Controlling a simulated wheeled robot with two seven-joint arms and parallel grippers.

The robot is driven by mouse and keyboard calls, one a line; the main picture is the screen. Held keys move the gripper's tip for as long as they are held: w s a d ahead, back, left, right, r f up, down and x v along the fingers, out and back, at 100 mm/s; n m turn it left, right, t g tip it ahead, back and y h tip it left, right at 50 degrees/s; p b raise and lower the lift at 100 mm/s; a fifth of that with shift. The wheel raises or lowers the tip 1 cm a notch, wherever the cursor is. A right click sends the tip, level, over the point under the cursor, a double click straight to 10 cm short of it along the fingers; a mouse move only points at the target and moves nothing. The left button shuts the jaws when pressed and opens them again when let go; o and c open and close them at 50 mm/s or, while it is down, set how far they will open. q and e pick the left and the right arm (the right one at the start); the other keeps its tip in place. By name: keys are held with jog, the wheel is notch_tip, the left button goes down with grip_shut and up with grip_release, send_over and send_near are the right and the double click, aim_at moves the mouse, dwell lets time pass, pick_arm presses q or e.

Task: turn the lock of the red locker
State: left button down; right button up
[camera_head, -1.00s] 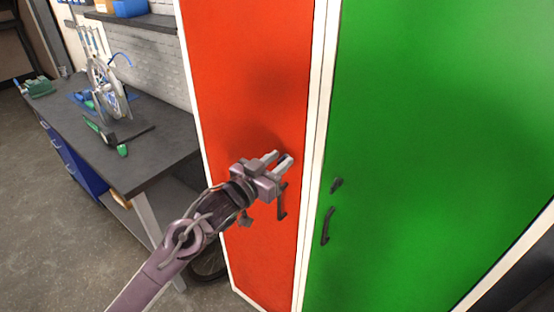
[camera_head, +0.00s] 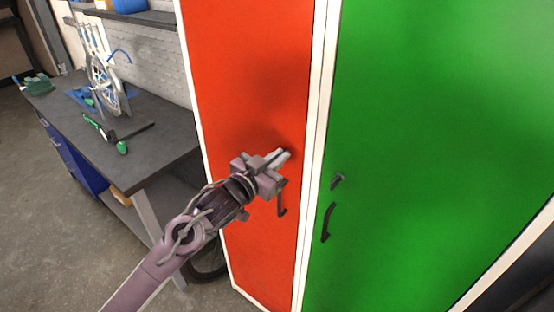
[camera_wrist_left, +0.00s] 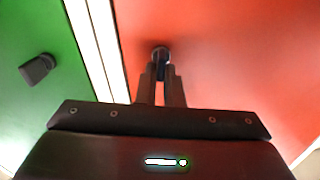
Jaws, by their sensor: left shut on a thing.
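The red locker (camera_head: 250,90) stands left of the green one, its door closed. Its lock (camera_wrist_left: 160,54) is a small dark knob, seen in the left wrist view between my fingertips. In the head view the lock is hidden by my fingers. My left gripper (camera_head: 284,157) is at the lock, its fingers close together and shut on it. The left gripper also shows in the left wrist view (camera_wrist_left: 160,72). The dark handle (camera_head: 282,198) of the red locker hangs just below the gripper. My right gripper is not in view.
A green locker (camera_head: 430,120) with its own lock (camera_head: 337,181) and handle (camera_head: 327,222) stands at the right. A dark workbench (camera_head: 140,150) with a wheel stand (camera_head: 105,85) and tools is at the left. Grey floor (camera_head: 60,250) lies open in front.

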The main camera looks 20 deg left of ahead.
pick_arm(q)
jog(key=m+b, duration=0.3)
jog(key=m, duration=0.1)
jog(key=m+b, duration=0.3)
jog(key=m, duration=0.2)
jog(key=d+f+m+b, duration=0.1)
jog(key=m+b, duration=0.2)
jog(key=m, duration=0.1)
jog(key=shift+s+f, duration=0.1)
jog(key=shift+s, duration=0.05)
jog(key=shift+m+b, duration=1.55)
jog(key=shift+m, duration=0.25)
jog(key=c, duration=1.6)
grip_release()
jog(key=shift+o, duration=0.2)
